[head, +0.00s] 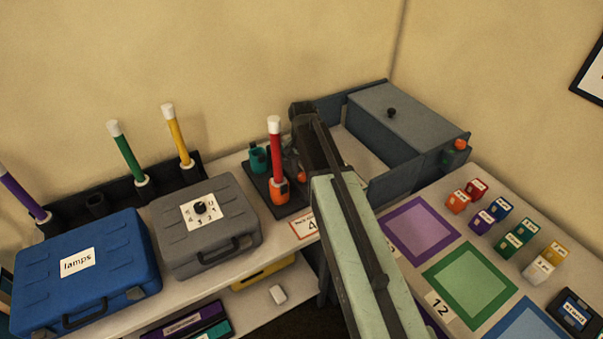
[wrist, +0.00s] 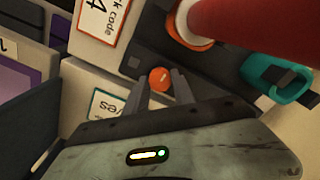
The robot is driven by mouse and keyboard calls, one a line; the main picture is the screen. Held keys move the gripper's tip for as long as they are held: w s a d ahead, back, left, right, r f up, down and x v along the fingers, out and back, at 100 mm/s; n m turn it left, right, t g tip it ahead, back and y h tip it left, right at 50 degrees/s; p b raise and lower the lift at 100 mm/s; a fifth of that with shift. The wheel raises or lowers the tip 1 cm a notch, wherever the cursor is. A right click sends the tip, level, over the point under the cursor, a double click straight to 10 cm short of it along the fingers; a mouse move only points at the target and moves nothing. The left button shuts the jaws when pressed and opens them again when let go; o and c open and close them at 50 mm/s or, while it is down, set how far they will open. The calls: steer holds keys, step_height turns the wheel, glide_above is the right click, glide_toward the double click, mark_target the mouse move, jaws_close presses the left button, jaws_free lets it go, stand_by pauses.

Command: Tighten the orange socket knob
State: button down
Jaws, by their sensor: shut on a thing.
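The orange socket (head: 279,191) stands on a dark base plate, and a red tube (head: 275,150) with a white cap stands upright in it. In the wrist view the orange knob (wrist: 160,79), round with a pale mark, sits between the two fingertips of my gripper (wrist: 160,88). My gripper is shut on the knob. The socket's orange rim (wrist: 190,25) and the red tube (wrist: 250,22) show beyond it. In the head view my arm hides most of the fingers, and only a bit of the knob (head: 300,178) shows.
A teal socket (head: 258,160) without a tube is beside the orange one. A grey case (head: 235,233) and a blue case (head: 120,285) stand left. A grey lidded box (head: 405,115) stands behind my arm. Coloured squares and small blocks lie right.

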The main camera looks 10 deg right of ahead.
mark_target(302, 176)
steer(key=c, duration=1.1)
jaws_free()
steer(key=shift+s, duration=0.1)
steer(key=shift+o, duration=0.2)
step_height(302, 176, up, 8)
steer(key=p, duration=0.8)
steer(key=shift+f, duration=0.1)
